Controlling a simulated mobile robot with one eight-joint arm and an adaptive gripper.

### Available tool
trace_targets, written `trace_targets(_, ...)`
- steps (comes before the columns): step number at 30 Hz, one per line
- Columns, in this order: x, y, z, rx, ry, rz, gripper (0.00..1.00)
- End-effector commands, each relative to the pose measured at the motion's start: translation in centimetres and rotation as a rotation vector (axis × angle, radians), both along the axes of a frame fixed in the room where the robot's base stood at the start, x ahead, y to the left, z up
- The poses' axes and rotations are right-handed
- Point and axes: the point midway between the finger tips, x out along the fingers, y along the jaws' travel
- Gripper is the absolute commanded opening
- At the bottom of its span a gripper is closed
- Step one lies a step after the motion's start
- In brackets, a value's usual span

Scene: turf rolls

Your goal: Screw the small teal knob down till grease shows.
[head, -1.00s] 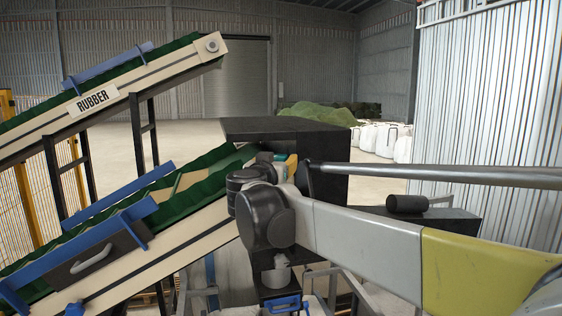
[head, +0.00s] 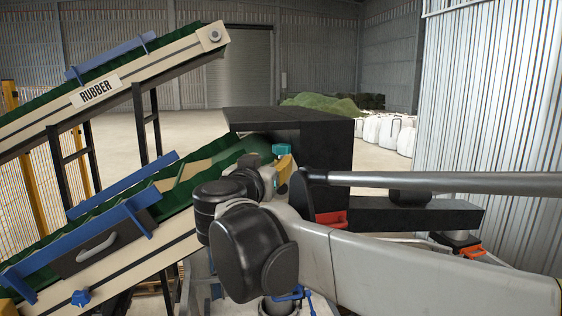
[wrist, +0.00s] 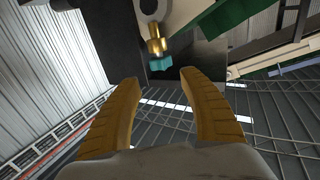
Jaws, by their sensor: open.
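The small teal knob (wrist: 161,63) sits at the end of a brass fitting (wrist: 156,45) in the wrist view, just beyond my fingertips. In the head view the teal knob (head: 281,149) shows small beside the black housing, above a yellow finger of my gripper (head: 284,169). My gripper (wrist: 158,78) is open and empty. Its two yellow fingers point towards the knob, one to each side of its line, and seem apart from it. The knob's lower end and any grease there are too small to make out.
The green-belted conveyor (head: 165,189) with blue guards rises to the black housing (head: 325,140). The conveyor marked RUBBER (head: 97,92) stands behind. A black beam (head: 420,214) and corrugated wall (head: 493,130) are at right. White bags (head: 385,133) stand behind on open floor.

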Motion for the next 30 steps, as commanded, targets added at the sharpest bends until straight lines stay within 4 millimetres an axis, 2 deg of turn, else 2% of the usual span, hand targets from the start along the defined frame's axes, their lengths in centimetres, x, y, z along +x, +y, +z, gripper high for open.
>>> trace_targets(5,0.3,-0.2,0.1,0.048,-0.009,0.009,0.50)
trace_targets(8,1.0,-0.7,0.2,0.207,-0.035,0.040,0.50)
trace_targets(11,2.1,-1.4,0.4,0.489,-0.067,0.095,0.50)
trace_targets(19,4.0,-3.5,0.6,1.432,-0.058,0.239,0.50)
trace_targets(25,4.1,-5.1,0.8,2.135,0.064,0.255,0.50)
trace_targets(30,3.3,-6.3,0.8,2.667,0.229,0.175,0.50)
